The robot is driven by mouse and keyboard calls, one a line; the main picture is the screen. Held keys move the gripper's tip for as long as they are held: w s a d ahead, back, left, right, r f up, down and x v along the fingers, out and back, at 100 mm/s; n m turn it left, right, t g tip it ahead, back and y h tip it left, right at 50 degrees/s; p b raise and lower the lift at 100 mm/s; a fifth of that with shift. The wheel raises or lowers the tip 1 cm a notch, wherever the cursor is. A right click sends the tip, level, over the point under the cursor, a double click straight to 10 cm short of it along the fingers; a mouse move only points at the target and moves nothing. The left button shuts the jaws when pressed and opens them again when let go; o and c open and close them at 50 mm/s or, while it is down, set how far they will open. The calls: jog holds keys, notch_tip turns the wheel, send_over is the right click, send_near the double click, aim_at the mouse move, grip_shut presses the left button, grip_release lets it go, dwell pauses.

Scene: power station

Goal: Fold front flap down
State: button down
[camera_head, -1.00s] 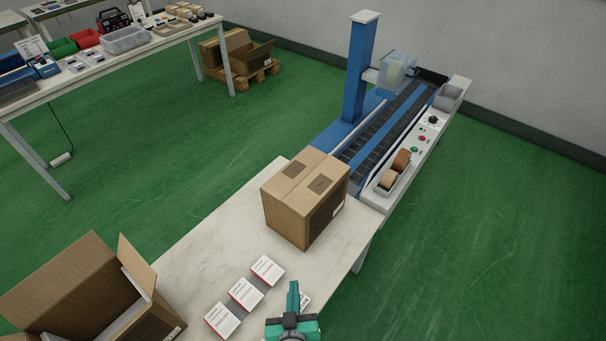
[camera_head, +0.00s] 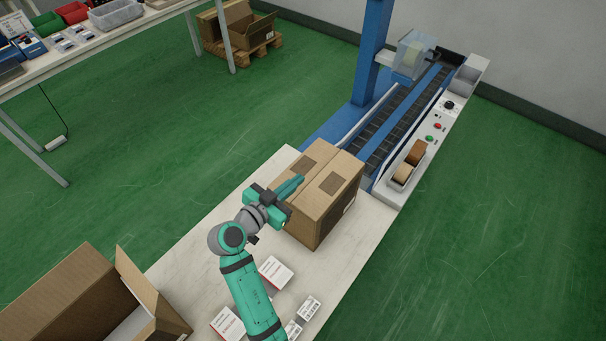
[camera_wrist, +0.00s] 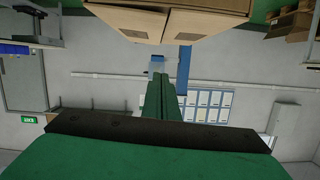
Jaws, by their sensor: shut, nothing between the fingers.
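A brown cardboard box (camera_head: 326,222) stands upright on the white table (camera_head: 215,215). Its top flaps (camera_head: 336,184) lie about flat, meeting at a middle seam, with a dark printed patch on each side. The box also shows at the top of the wrist view (camera_wrist: 215,28). My gripper (camera_head: 299,181) is at the box's left top edge in the head view, with its fingers pointing across the top. The fingers (camera_wrist: 163,80) are together and empty. I cannot tell whether they touch the cardboard. The arm and gripper hide part of the box's left side.
A second, open box (camera_head: 70,300) is at the lower left, one flap (camera_head: 137,278) raised. White cartons (camera_head: 276,272) lie on the table beside my arm. A roller conveyor (camera_head: 400,120) with a blue post (camera_head: 373,50) adjoins the table behind the box.

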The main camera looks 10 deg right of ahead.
send_over(314, 180)
jog(key=shift+s+a+f, duration=0.1)
jog(key=shift+s+f, duration=0.1)
jog(key=shift+f, duration=0.4)
jog(key=shift+s+f, duration=0.15)
jog(key=shift+f, duration=0.4)
jog(key=f, duration=0.3)
jog(key=shift+w, duration=0.35)
jog(key=shift+f, duration=0.55)
jog(key=shift+f, duration=0.1)
